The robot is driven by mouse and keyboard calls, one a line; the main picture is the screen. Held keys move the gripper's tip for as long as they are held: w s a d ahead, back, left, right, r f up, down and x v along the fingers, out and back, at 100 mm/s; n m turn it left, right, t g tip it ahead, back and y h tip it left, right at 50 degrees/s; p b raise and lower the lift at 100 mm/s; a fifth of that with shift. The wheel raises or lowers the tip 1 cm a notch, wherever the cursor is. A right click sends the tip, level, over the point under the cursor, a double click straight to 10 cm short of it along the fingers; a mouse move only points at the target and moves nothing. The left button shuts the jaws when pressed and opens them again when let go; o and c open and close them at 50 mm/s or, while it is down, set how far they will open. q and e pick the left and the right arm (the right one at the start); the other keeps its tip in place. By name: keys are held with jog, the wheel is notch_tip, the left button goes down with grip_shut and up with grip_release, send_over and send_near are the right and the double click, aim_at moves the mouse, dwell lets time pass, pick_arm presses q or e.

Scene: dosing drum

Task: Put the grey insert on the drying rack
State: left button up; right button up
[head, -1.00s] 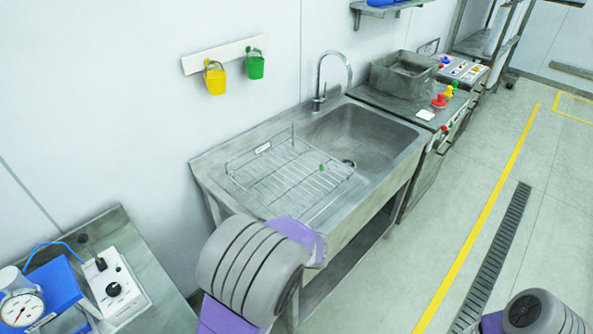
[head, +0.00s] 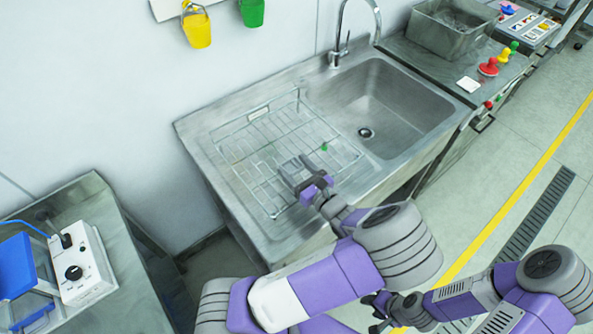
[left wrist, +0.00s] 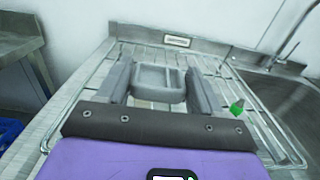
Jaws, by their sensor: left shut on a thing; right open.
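The grey insert (left wrist: 158,82) is a small grey tray-like piece with a divided top, held between the two fingers of my left gripper (left wrist: 160,92) in the left wrist view. In the head view my left gripper (head: 303,176) is over the front part of the wire drying rack (head: 262,148), and the insert is hard to make out there. I cannot tell whether the insert touches the wires. The rack lies on the drainboard left of the sink basin. My right gripper (head: 384,308) is open and empty, low in front of the sink unit.
A small green piece (head: 324,147) is at the rack's right side. The sink basin (head: 382,108) and tap (head: 345,32) are to the right. A side table with a white device (head: 82,265) stands at left.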

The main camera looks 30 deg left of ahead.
aim_at(296, 179)
pick_arm(q)
notch_tip(296, 179, down, 6)
jog(key=shift+r+b, duration=0.25)
jog(key=shift+b, duration=0.3)
jog(key=o, duration=1.1)
jog(key=shift+o, duration=0.2)
jog(key=shift+r, duration=0.1)
jog(key=v, duration=1.2)
jog(key=shift+w+p, duration=0.1)
jog(key=shift+p, duration=0.2)
